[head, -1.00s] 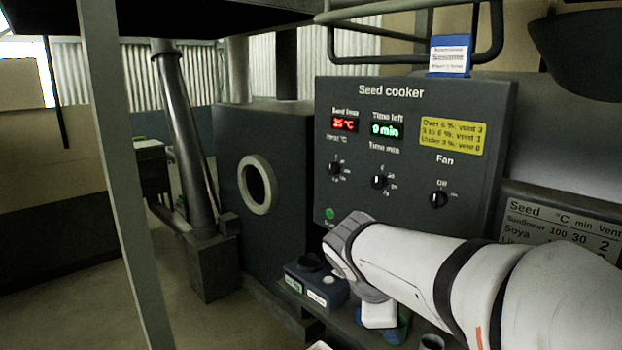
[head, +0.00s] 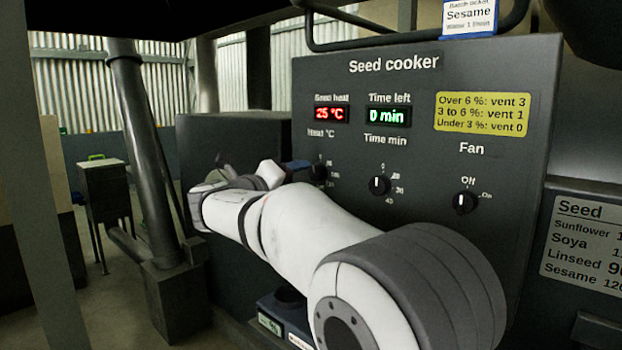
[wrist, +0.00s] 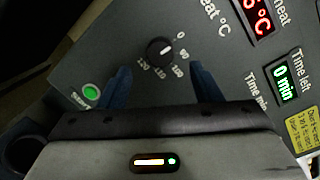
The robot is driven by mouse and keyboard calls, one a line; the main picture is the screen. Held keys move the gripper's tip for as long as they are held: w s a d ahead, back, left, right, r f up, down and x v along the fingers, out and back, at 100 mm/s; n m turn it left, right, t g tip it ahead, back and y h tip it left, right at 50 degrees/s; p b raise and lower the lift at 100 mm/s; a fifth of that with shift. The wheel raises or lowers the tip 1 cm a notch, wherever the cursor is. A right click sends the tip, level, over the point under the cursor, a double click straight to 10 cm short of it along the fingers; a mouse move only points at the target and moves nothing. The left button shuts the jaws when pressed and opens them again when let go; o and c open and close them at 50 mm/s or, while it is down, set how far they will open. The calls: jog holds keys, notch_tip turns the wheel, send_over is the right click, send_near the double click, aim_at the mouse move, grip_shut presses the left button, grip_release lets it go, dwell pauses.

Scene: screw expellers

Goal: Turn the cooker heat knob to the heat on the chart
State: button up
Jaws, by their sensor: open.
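The heat knob (wrist: 160,51) is a black round dial under the "Heat °C" label, and its white mark points towards the 0. In the head view the heat knob (head: 319,172) shows at the end of my arm, partly covered. My gripper (wrist: 162,84) is open and empty. Its two blue fingers stand either side of and just below the knob in the wrist view, apart from it. The chart (head: 598,243) at the right lists Sunflower, Soya, Linseed and Sesame; its right side is cut off. The batch ticket (head: 470,16) reads Sesame.
The seed cooker panel (head: 400,85) shows 25 °C and 0 min. A time knob (head: 379,186) and a fan knob (head: 465,202) sit to the right of the heat knob. A green button (wrist: 91,92) lies near the left finger in the wrist view.

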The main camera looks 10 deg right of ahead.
aim_at(314, 174)
jog(key=x, duration=0.6)
jog(key=shift+d+f, duration=0.15)
jog(key=shift+d, duration=0.1)
jog(key=shift+s, duration=0.1)
jog(key=shift+c, duration=0.6)
